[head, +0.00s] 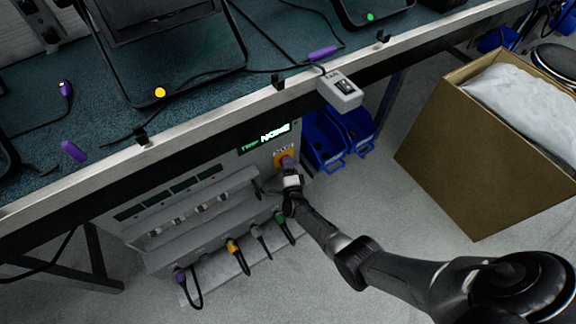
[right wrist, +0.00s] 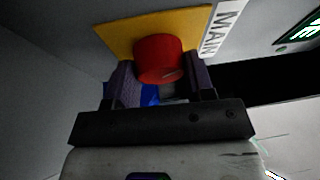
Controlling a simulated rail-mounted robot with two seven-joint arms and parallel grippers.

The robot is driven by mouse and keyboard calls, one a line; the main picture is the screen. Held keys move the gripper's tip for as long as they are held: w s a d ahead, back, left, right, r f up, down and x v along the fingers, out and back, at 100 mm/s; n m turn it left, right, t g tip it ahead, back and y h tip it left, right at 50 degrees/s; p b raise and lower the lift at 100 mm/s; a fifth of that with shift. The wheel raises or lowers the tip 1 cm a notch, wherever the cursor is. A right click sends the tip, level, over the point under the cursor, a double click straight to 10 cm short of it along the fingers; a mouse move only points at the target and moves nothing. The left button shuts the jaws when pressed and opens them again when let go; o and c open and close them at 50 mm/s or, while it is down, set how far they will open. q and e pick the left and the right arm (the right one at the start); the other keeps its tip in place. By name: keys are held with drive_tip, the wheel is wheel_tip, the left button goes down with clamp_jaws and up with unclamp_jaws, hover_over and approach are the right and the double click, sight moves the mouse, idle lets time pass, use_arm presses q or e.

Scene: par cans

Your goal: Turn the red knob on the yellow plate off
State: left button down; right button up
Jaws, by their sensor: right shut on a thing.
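The red knob (right wrist: 159,57) sits on the yellow plate (right wrist: 198,21) in the right wrist view. My right gripper (right wrist: 163,76) has its purple fingers on either side of the knob and is shut on it. In the head view my right gripper (head: 287,164) reaches the yellow plate (head: 278,158) on the upright grey panel under the table. The knob is mostly hidden there by the gripper. I cannot tell the knob's turn angle. My left gripper is not in view.
A white "MAIN" label (right wrist: 223,27) is beside the plate. A lit green display (head: 270,136) is above it. Plugs on cables, such as the yellow one (head: 233,246), line the panel's lower ledge. Blue bins (head: 325,140) and a cardboard box (head: 470,150) stand right.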

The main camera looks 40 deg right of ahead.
drive_tip(key=shift+w+r+n+t, duration=0.15)
drive_tip(key=shift+n+t, duration=0.25)
drive_tip(key=shift+n, duration=0.2)
drive_tip(key=o, duration=0.9)
